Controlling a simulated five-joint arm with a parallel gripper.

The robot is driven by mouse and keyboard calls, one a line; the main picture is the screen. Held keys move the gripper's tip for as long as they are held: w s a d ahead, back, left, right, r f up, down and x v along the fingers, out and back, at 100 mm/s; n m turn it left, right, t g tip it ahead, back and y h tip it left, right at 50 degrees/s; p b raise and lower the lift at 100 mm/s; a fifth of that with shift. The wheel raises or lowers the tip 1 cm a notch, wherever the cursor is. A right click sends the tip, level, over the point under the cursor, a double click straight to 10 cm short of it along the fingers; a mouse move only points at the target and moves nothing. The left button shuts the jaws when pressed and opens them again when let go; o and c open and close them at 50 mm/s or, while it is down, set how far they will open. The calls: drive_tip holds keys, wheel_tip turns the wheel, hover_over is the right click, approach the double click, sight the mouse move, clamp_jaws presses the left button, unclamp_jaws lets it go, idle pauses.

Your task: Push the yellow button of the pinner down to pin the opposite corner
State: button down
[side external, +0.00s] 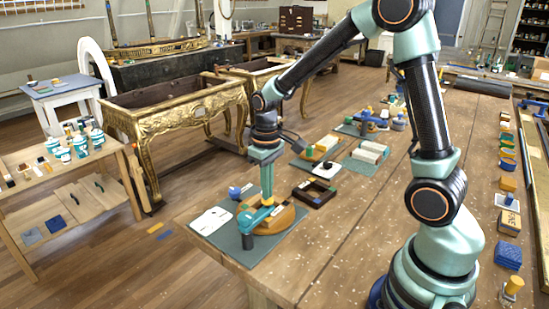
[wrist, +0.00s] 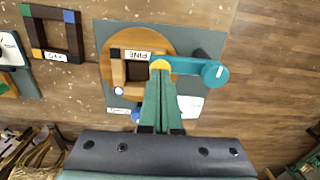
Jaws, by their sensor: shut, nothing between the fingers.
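The pinner (wrist: 195,66) is a teal arm over a round wooden disc (wrist: 109,72), its round end at the right in the wrist view. It also shows in the side view (side external: 258,216). Its yellow button (wrist: 160,65) is at the arm's inner end, over a corner of the small wooden frame labelled PINE (wrist: 117,70). My gripper (wrist: 161,74) is shut and empty, pointing down with its tips at the button. The tips seem to touch it, but how far it is pressed cannot be told. In the side view my gripper (side external: 267,198) stands upright over the pinner.
The disc rests on a grey-green mat (wrist: 207,45) near the table edge. A dark frame labelled OAK (wrist: 74,38) lies to the left in the wrist view. A white card (side external: 211,220) and a blue knob (side external: 234,192) are beside the disc. Other work mats lie farther back.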

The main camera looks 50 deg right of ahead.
drive_tip(key=shift+f, duration=0.7)
idle(0.4)
drive_tip(key=shift+r, duration=3.55)
drive_tip(key=shift+r, duration=0.1)
drive_tip(key=shift+s+a+r, duration=0.1)
drive_tip(key=shift+s+r, duration=0.1)
drive_tip(key=shift+r, duration=0.1)
drive_tip(key=s+a+r+t, duration=0.3)
drive_tip(key=s+r+t, duration=0.2)
drive_tip(key=s+r, duration=0.2)
drive_tip(key=shift+s+r+t, duration=0.25)
drive_tip(key=shift+s+t, duration=0.05)
drive_tip(key=shift+s, duration=0.8)
